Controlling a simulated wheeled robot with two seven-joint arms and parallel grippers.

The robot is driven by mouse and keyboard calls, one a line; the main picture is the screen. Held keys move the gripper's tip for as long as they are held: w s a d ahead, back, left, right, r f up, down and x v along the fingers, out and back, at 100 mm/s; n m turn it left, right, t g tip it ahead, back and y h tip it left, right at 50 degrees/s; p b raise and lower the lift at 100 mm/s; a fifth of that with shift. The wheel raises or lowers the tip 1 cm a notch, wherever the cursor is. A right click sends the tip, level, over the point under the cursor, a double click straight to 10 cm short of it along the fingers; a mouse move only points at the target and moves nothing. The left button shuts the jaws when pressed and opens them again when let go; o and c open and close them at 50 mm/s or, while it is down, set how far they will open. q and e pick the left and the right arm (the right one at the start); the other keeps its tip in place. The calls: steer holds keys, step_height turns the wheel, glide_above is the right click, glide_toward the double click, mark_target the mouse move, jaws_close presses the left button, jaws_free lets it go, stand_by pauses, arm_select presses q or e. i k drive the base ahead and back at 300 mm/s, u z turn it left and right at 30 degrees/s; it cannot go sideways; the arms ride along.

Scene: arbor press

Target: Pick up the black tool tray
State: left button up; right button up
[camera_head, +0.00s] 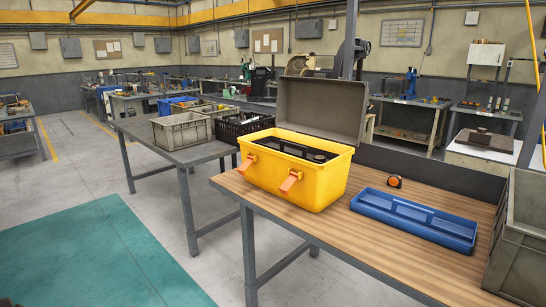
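A yellow toolbox (297,182) stands on the wooden workbench with its grey lid (325,107) swung open at the back. Two orange latches (289,183) hang open on its front. A black tool tray (290,149) sits inside the box near the rim; the box walls hide its lower part. Neither of my grippers can be made out in this view.
A blue divided tray (415,219) lies on the bench right of the toolbox, with an orange and black tape measure (395,181) behind it. A grey bin (522,240) stands at the right edge. Grey and black crates (182,131) stand on the table behind left.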

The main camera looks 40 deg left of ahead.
mark_target(293, 150)
steer(key=u, duration=0.2)
steer(key=k, duration=0.4)
steer(key=u, duration=1.25)
steer(key=i, duration=1.45)
steer(key=z, duration=0.65)
